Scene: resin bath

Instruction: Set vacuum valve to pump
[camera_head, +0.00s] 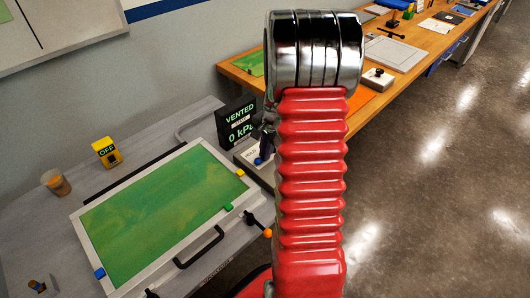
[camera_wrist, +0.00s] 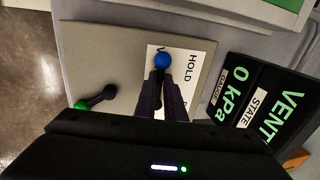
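The vacuum valve is a black lever with a blue ball knob (camera_wrist: 162,60) on a grey plate (camera_wrist: 100,60). The knob stands beside the word HOLD on a white label (camera_wrist: 198,62); the lettering lower on the label is mostly hidden by my gripper. My gripper (camera_wrist: 161,78) has its two dark fingers close together, tips at the blue knob. I cannot tell whether they touch or clamp it. In the head view the blue knob (camera_head: 258,161) shows just left of my red arm, and the fingers (camera_head: 264,140) are partly hidden.
A black display (camera_head: 238,122) reads VENTED and 0 kPa, close to the valve. A green-knobbed lever (camera_wrist: 96,98) sits on the same plate. A framed green panel (camera_head: 160,210), a yellow OFF box (camera_head: 107,152) and a cup (camera_head: 56,183) are on the grey bench.

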